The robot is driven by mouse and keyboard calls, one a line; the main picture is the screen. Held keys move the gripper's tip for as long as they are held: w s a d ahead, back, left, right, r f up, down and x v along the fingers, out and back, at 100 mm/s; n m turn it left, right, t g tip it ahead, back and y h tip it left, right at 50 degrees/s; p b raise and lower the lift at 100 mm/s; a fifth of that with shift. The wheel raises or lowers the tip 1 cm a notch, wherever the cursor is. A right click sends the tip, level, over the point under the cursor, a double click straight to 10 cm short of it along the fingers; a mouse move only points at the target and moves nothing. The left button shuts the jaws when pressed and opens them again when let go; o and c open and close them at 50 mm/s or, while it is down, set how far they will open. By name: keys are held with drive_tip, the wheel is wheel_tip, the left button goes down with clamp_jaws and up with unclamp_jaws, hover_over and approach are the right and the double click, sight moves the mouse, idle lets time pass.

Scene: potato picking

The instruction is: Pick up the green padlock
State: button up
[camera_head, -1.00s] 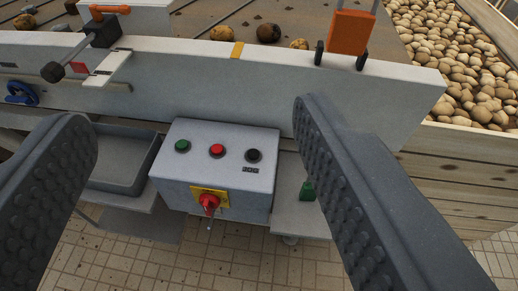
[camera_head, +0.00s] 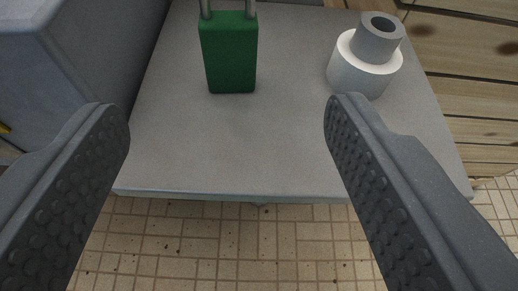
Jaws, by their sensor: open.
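The green padlock (camera_head: 230,55) stands upright on a small grey shelf (camera_head: 190,160), near the top of the picture. Its body is a dark green block, and its metal shackle is cut off by the top edge of the picture. My gripper (camera_head: 228,105) is open and empty. Its two dark, studded fingers are wide apart, one on each side of the picture. The padlock lies beyond the fingertips, between their lines, a little left of the picture's middle. No finger touches it.
A white and grey stepped cylinder (camera_head: 367,58) stands on the shelf to the right of the padlock. The grey control box (camera_head: 75,50) rises at the left. Wooden boards (camera_head: 470,90) are at the right. Tiled floor (camera_head: 235,245) shows below the shelf's front edge.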

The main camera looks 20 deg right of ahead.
wheel_tip(320, 180, down, 2)
drive_tip(key=s, duration=0.1)
drive_tip(key=p, duration=0.1)
approach(230, 61)
drive_tip(key=x, duration=0.4)
drive_tip(key=shift+d, duration=0.25)
drive_tip(key=shift+a+x, duration=0.15)
drive_tip(key=shift+x, duration=1.25)
drive_tip(key=shift+a+x, duration=0.1)
drive_tip(key=shift+x, duration=1.3)
drive_tip(key=c, duration=1.2)
